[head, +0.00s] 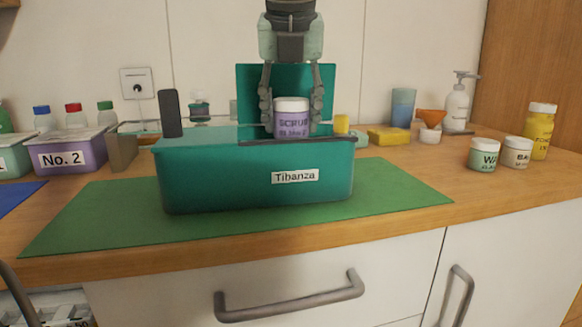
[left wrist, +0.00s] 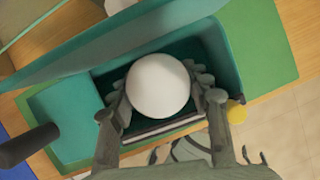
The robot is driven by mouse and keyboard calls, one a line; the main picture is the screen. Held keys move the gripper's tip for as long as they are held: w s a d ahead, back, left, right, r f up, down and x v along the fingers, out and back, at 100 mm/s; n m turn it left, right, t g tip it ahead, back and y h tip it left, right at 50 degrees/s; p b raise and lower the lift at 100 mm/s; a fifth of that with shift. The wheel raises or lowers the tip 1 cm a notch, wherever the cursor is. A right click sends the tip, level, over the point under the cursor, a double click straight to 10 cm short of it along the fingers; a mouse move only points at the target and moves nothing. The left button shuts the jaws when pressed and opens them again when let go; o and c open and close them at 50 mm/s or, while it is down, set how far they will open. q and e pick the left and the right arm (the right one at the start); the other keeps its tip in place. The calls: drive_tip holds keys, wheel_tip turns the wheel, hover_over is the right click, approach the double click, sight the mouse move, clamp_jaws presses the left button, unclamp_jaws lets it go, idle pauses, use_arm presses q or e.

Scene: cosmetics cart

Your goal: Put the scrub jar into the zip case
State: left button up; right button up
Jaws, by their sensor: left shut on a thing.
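The scrub jar (head: 291,119) is purple with a white lid and a "SCRUB" label. My left gripper (head: 291,108) is shut on it, one finger on each side, with the jar upright. In the left wrist view the jar's round white lid (left wrist: 158,86) lies between the fingers (left wrist: 160,95), over the open compartment. The teal zip case (head: 230,180), labelled "Tibanza", stands on a green mat with its lid (head: 253,84) raised behind. The jar's lower part is at the height of the case's rim; its exact depth inside is hard to tell. My right gripper is not in view.
The green mat (head: 400,200) is clear right of the case. Jars labelled "WA" (head: 484,155) and "BA" (head: 517,152) and a yellow bottle (head: 541,130) stand at right. A purple "No. 2" bin (head: 75,152) stands at left. A yellow sponge (head: 388,136) lies behind.

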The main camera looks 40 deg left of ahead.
sight(291, 135)
use_arm(q)
wheel_tip(291, 135, down, 3)
drive_tip(key=shift+f, duration=0.15)
wheel_tip(291, 135, down, 5)
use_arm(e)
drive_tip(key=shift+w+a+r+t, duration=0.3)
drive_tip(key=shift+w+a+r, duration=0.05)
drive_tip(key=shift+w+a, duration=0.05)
use_arm(q)
drive_tip(key=shift+f+b, duration=0.1)
drive_tip(key=shift+b, duration=0.3)
drive_tip(key=o, duration=1.2)
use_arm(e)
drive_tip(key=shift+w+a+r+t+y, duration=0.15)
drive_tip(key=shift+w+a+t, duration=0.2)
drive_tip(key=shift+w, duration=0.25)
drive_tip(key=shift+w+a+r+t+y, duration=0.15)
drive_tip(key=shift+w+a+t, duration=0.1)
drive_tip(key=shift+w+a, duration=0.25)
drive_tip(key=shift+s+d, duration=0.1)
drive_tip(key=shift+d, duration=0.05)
